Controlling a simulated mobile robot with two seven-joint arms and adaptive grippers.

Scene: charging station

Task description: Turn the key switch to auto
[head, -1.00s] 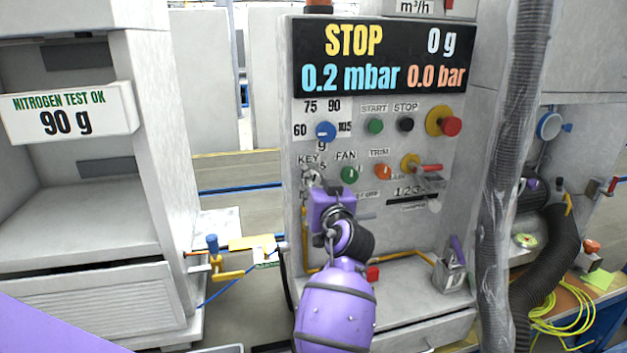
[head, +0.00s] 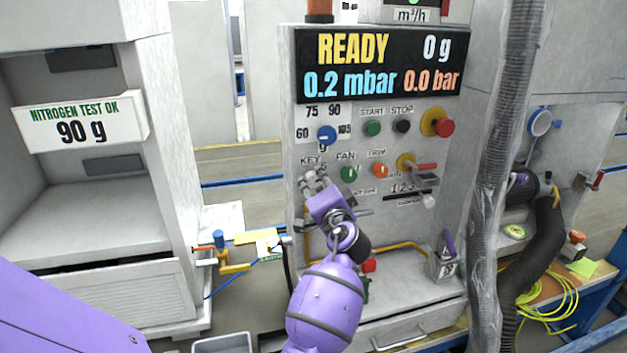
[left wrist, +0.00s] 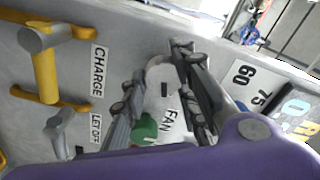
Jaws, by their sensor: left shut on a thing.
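The key switch (left wrist: 157,70) shows in the left wrist view as a pale round collar on the grey panel, between my fingers. In the head view it sits below the KEY label (head: 310,160), mostly hidden by my left gripper (head: 315,184). My left gripper (left wrist: 160,66) is shut on the key of this switch. The key itself is mostly hidden, and its exact position mark cannot be read. The display (head: 378,64) reads READY, 0 g, 0.2 mbar and 0.0 bar. My right gripper is not in view.
The green FAN knob (head: 349,174) is just right of my gripper. The orange TRIM knob (head: 380,170), a red-tipped lever and a red button (head: 445,128) are further right. A thick grey hose (head: 485,220) hangs right of the panel. A left cabinet reads 90 g.

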